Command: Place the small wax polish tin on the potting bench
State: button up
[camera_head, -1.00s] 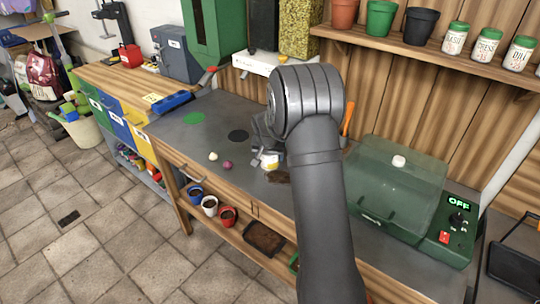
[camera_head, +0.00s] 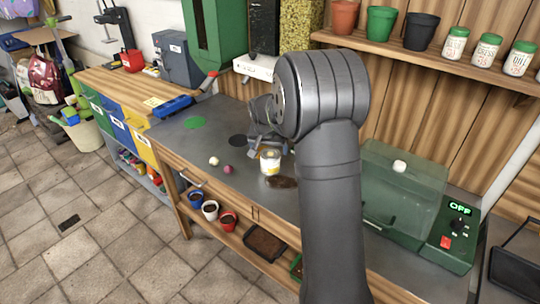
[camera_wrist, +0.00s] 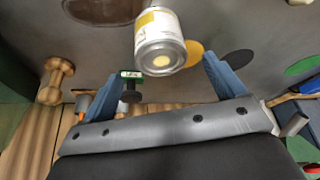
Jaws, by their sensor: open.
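A small white and yellow tin (camera_head: 270,160) stands upright on the grey top of the potting bench (camera_head: 205,152), near the dark brown patch. It also shows in the wrist view (camera_wrist: 158,35), its round end turned toward the camera. My gripper (camera_wrist: 165,72) is open, its two blue-grey fingers apart with nothing clamped between them. The tin lies ahead of the fingertips, with a gap on both sides. In the head view my gripper (camera_head: 262,137) is just behind the tin, partly hidden by my arm.
A yellow disc (camera_wrist: 194,52) lies partly behind the tin in the wrist view. A dark disc (camera_head: 239,140) and a green disc (camera_head: 194,122) lie farther left. A pale ball (camera_head: 214,161) and a purple ball (camera_head: 228,169) are nearby. A green translucent-lidded box (camera_head: 400,200) stands right of my arm.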

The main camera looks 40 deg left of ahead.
aim_at(271, 153)
jog(key=shift+v, duration=1.65)
jog(key=x, duration=1.2)
jog(key=shift+f, duration=0.25)
jog(key=shift+r, duration=1.35)
